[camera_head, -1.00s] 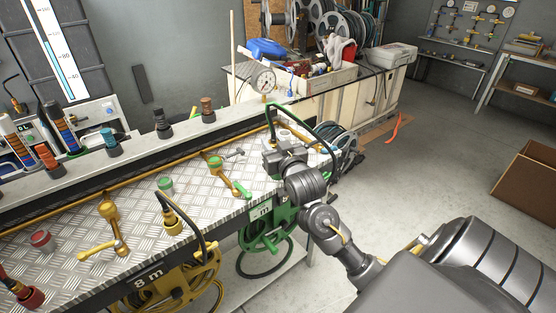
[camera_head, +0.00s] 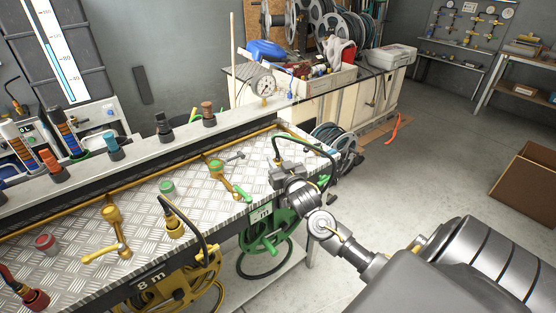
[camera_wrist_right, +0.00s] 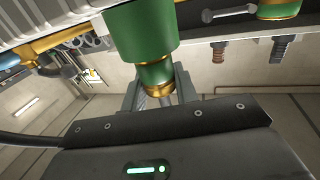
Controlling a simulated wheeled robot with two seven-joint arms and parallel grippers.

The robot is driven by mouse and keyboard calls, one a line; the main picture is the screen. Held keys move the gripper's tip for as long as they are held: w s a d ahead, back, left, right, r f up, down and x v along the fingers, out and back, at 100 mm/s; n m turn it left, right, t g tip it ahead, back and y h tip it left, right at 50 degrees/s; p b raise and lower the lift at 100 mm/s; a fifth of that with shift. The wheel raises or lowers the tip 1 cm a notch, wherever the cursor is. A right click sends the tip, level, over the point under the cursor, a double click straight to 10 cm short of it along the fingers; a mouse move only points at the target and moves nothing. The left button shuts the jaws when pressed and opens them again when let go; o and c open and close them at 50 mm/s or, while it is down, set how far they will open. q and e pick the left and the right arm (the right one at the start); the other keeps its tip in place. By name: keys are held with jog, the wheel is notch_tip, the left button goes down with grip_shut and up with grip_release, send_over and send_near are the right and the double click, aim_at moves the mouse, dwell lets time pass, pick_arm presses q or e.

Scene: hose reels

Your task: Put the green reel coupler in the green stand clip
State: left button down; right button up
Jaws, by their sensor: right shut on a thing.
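My right gripper (camera_head: 283,168) is over the right end of the metal-topped bench, above the green reel (camera_head: 262,238). It is shut on the green reel coupler, a green cylinder with a brass collar (camera_wrist_right: 143,40) that shows large in the right wrist view. The fingers (camera_wrist_right: 160,90) close around its brass part. A dark green hose arches up from the gripper and down to the right. In the head view the gripper mostly hides the coupler. I cannot pick out the green stand clip for certain. My left gripper is not in view.
A back rail carries several coloured fittings (camera_head: 113,145). Open floor lies to the right.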

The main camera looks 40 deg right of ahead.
jog(key=shift+f, duration=0.1)
jog(key=o, duration=1.1)
jog(key=shift+s+a, duration=0.1)
jog(key=shift+s, duration=0.15)
jog(key=b+v, duration=0.2)
jog(key=v, duration=0.9)
jog(key=shift+s+a, duration=0.1)
jog(key=shift+s, duration=0.15)
